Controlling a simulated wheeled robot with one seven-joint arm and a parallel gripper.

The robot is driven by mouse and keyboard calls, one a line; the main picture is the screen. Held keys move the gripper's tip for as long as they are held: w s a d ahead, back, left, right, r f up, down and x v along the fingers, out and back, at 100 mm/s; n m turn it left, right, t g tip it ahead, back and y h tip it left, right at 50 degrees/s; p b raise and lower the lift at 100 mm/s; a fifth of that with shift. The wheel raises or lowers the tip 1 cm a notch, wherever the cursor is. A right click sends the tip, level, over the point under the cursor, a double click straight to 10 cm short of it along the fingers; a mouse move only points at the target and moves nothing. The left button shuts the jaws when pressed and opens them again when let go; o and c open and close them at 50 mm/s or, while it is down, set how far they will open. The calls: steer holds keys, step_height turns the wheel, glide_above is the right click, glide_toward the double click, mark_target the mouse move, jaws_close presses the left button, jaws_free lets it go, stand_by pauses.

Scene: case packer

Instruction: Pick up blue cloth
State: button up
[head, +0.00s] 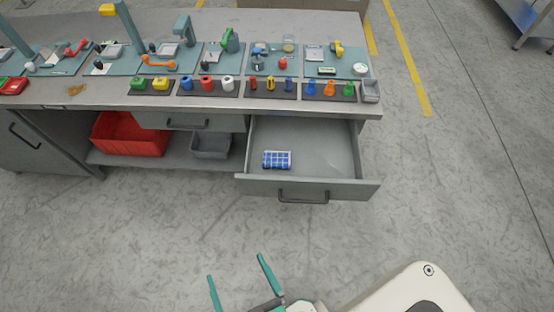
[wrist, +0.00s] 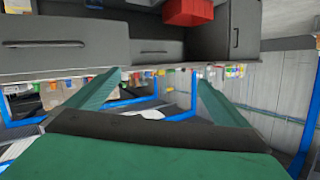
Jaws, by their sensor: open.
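The blue cloth (head: 277,160), with a blue and white check pattern, lies folded in the open drawer (head: 310,188), in its left part near the front. My gripper (head: 236,267) is at the bottom of the head view, over the floor, well apart from the drawer and the cloth. Its two green fingers are spread with nothing between them. In the wrist view my gripper (wrist: 156,75) also shows spread fingers, and the picture looks upside down. I cannot make out the cloth in the wrist view.
The bench top (head: 60,100) carries several mats with coloured parts along its edge. A red bin (head: 130,134) and a grey bin (head: 211,145) sit on the shelf left of the drawer. The floor (head: 130,230) before the bench is clear.

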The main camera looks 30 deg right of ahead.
steer(key=w+a+f+m+y, duration=0.1)
steer(key=w+a+f+m, duration=0.2)
steer(key=w, duration=0.7)
steer(key=w+a+m+y, duration=0.1)
steer(key=w+a+m, duration=0.2)
steer(key=w+a, duration=0.5)
steer(key=w+d+r+n+g+y, duration=0.1)
steer(key=w+r+g+y, duration=0.15)
steer(key=w, duration=0.95)
steer(key=w+d+r+n+g+y, duration=0.1)
steer(key=w+r+y, duration=0.3)
steer(key=w, duration=0.7)
steer(key=g+h, duration=0.8)
steer(key=g, duration=0.4)
glide_above(277, 158)
step_height(277, 158, down, 5)
steer(key=shift+t, duration=0.25)
steer(key=f, duration=0.4)
steer(key=shift+w+f, duration=0.25)
steer(key=shift+f, duration=0.05)
steer(key=shift+s+f, duration=0.15)
steer(key=shift+f, duration=2.5)
